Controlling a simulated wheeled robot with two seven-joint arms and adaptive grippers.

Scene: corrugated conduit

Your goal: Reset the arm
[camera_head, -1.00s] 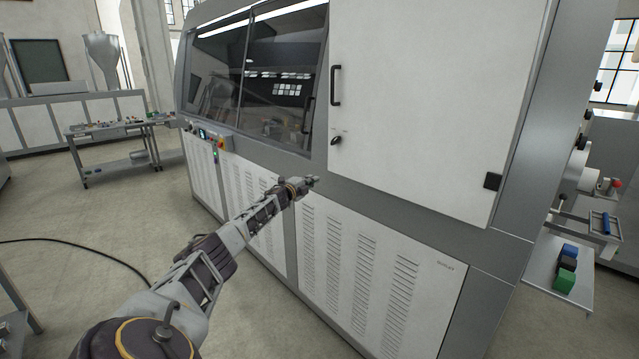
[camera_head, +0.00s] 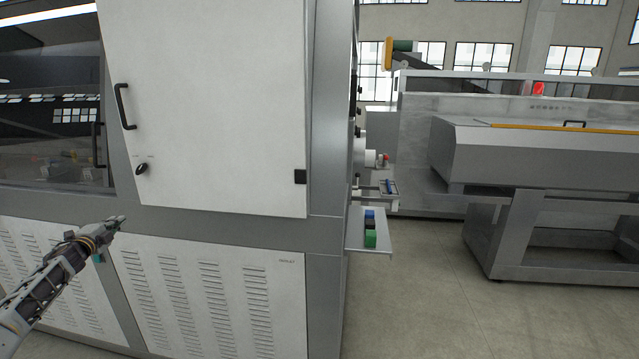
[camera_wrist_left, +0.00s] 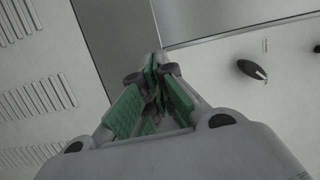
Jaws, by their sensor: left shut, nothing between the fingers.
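My left arm comes in from the lower left of the head view, stretched out toward the front of a large grey and white machine (camera_head: 215,120). My left gripper (camera_head: 121,219) is at the arm's tip, in front of the grey band below the white door. In the left wrist view the green-padded fingers (camera_wrist_left: 155,85) are together with nothing between them. The door's black knob (camera_wrist_left: 251,69) is to their right there. I cannot tell how far the fingertips are from the machine. My right gripper is not in view.
The white door has a black handle (camera_head: 124,106). A small shelf (camera_head: 382,241) with blue, black and green blocks (camera_head: 370,238) juts from the machine's right side. A long grey machine (camera_head: 540,160) stands at the right. Open floor (camera_head: 425,310) lies between.

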